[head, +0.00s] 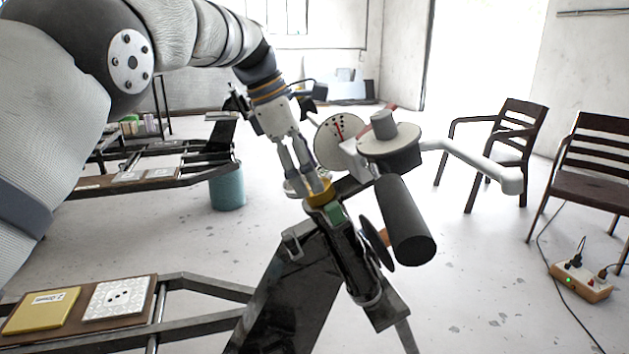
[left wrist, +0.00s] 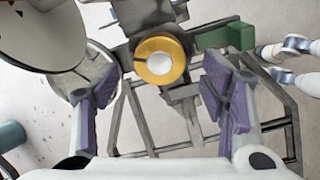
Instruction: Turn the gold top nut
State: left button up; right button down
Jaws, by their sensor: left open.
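The gold top nut (head: 320,193) sits at the upper end of the dark tilted spring suspension post. In the left wrist view the gold nut (left wrist: 149,66) is a ring around a pale, slotted centre. My left gripper (head: 308,184) comes down from above, close to the nut. In the left wrist view its purple-padded fingers (left wrist: 160,82) are open, one on each side of the nut, with visible gaps. The head view does not clearly show whether a finger touches it.
A round dial (head: 341,140), a black cylinder (head: 404,220) and a white bent handle (head: 480,165) crowd the right of the nut. A green block (left wrist: 225,37) is beside it. Chairs (head: 500,150) and a power strip (head: 580,282) stand far right.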

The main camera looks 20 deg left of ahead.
pick_arm(q)
jog(key=shift+x, duration=1.55)
jog(key=shift+c, duration=0.6)
jog(key=c, duration=1)
